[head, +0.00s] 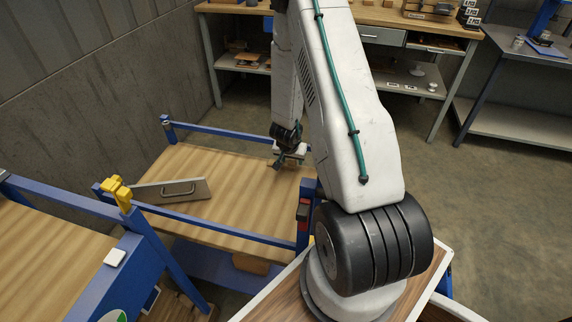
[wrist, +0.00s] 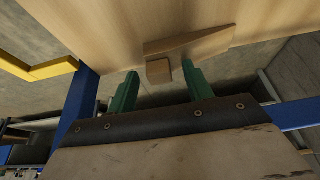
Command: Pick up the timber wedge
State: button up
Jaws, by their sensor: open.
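A tapered timber wedge (wrist: 190,45) lies on pale wood in the wrist view, just beyond my fingertips. A small wooden block (wrist: 158,70) shows at its near side, and I cannot tell if they are joined. My gripper (wrist: 157,80) has its two green fingers apart, with nothing held between them. In the head view my gripper (head: 283,159) is over the right part of the wood-topped table (head: 225,205). A wedge-shaped board with a metal handle (head: 172,190) stands on the left of that table. I cannot tell whether it is the piece in the wrist view.
Blue rails (head: 215,227) edge the table, with a yellow fitting (head: 117,193) on its left post. A second wood-topped table (head: 45,255) stands at the lower left. A workbench (head: 390,14) is at the back. The middle of the table is clear.

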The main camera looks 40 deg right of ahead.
jog(key=c, duration=1.1)
jog(key=shift+r, duration=0.1)
